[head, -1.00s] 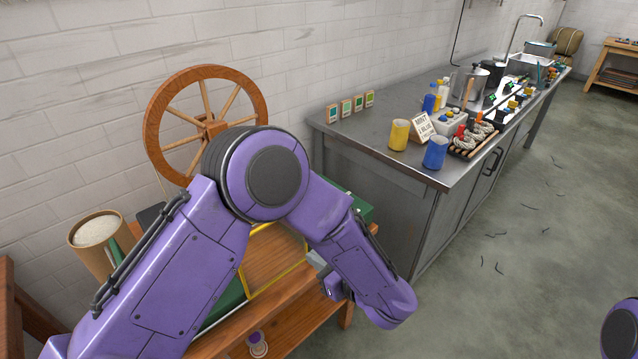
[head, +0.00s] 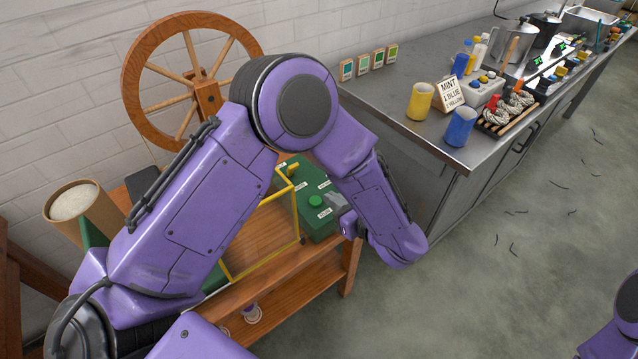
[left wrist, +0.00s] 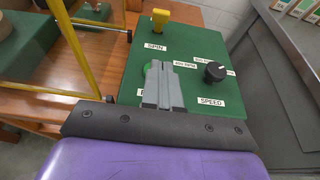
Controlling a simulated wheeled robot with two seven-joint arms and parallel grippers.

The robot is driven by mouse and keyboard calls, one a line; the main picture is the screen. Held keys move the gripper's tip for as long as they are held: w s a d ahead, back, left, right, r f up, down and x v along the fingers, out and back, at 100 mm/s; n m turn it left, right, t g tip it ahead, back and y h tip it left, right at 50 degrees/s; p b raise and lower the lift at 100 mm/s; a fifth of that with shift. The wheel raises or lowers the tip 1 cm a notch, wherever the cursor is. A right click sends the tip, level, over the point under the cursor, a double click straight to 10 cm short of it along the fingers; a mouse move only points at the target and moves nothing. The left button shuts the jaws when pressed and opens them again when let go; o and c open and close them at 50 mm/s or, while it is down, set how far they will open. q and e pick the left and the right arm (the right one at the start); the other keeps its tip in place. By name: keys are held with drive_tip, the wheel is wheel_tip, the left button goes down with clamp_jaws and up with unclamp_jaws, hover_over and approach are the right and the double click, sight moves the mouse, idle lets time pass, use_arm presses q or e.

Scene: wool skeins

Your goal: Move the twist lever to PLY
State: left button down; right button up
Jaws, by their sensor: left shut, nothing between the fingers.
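The yellow twist lever (left wrist: 160,18) stands at the far left of the green control box (left wrist: 192,45) in the left wrist view, beside a label reading SPIN. Its yellow handle also shows in the head view (head: 293,168), on the green box (head: 322,228). My left gripper (left wrist: 158,66) is shut and empty over the box, nearer to me than the lever and apart from it. It partly covers a green button (left wrist: 147,68) and a label; whether it touches the button I cannot tell. No PLY label is readable.
A black SPEED knob (left wrist: 214,72) is right of my fingers. A yellow frame (head: 297,225) stands left of the box on the wooden bench (head: 318,276). A wooden wheel (head: 135,85) rises behind. A metal counter (head: 400,128) with cups is at the right.

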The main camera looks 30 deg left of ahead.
use_arm(q)
drive_tip(key=p, duration=0.2)
approach(296, 168)
drive_tip(key=f, duration=0.1)
drive_tip(key=a+f, duration=0.2)
drive_tip(key=shift+w+f, duration=0.25)
drive_tip(key=shift+f, duration=0.1)
drive_tip(key=shift+w+a+r+p, duration=0.3)
drive_tip(key=shift+a+r+p, duration=0.1)
drive_tip(key=shift+a, duration=0.15)
drive_tip(key=shift+w+a+r+p, duration=0.25)
drive_tip(key=shift+w+a+p, duration=0.1)
drive_tip(key=shift+a, duration=0.2)
drive_tip(key=shift+a+r, duration=0.2)
drive_tip(key=shift+a, duration=0.3)
drive_tip(key=shift+w+f, duration=0.1)
use_arm(e)
wheel_tip(296, 168, up, 4)
drive_tip(key=shift+r, duration=0.1)
use_arm(q)
drive_tip(key=shift+a+r, duration=0.15)
drive_tip(key=shift+r, duration=0.1)
drive_tip(key=shift+w+h, duration=0.1)
drive_tip(key=shift+h, duration=0.3)
use_arm(e)
drive_tip(key=shift+w+a, duration=0.35)
drive_tip(key=shift+w, duration=0.1)
